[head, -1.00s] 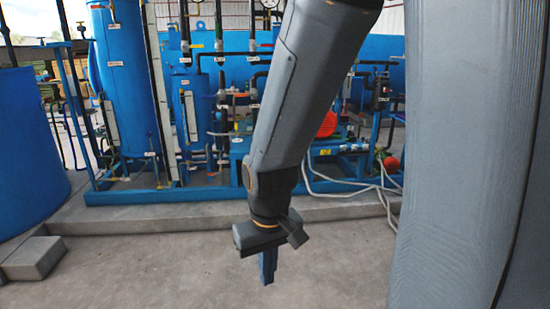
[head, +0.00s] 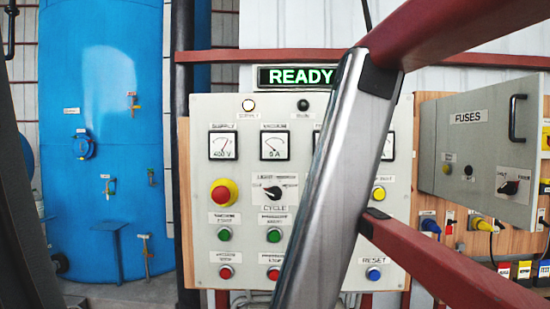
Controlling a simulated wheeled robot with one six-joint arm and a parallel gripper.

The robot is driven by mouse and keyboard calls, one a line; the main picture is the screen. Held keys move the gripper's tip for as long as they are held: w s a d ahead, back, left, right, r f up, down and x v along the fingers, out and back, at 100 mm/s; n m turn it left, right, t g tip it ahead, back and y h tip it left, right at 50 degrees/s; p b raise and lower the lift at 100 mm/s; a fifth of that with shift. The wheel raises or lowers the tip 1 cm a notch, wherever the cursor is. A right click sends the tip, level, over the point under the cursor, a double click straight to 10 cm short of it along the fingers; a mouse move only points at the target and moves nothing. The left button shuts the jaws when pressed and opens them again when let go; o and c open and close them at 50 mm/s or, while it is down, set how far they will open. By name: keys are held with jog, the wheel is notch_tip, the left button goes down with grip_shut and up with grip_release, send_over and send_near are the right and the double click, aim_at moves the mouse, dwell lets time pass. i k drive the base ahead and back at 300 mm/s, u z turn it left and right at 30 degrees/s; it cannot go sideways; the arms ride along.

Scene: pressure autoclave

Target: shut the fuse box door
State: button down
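The grey fuse box (head: 432,150), marked FUSES, is at the right of the head view. Its grey door (head: 482,143) faces me at an angle, the right edge looking nearer than the left. A black handle (head: 517,118) is near the door's right edge. A dark rotary switch (head: 509,187) is low on the door. The door seems to stand out from the wooden board (head: 508,240) behind it; I cannot tell the exact opening, and the inside of the box is hidden. My gripper is not in view.
A slanted silver post (head: 325,180) with red rails (head: 450,265) stands close in front of the control panel (head: 250,180). The lower rail runs below the fuse box. Plugs and sockets (head: 481,224) sit below the door. A blue tank (head: 95,120) stands at left.

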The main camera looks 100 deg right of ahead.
aim_at(488, 136)
jog(key=z, duration=4.8)
jog(key=i, duration=0.25)
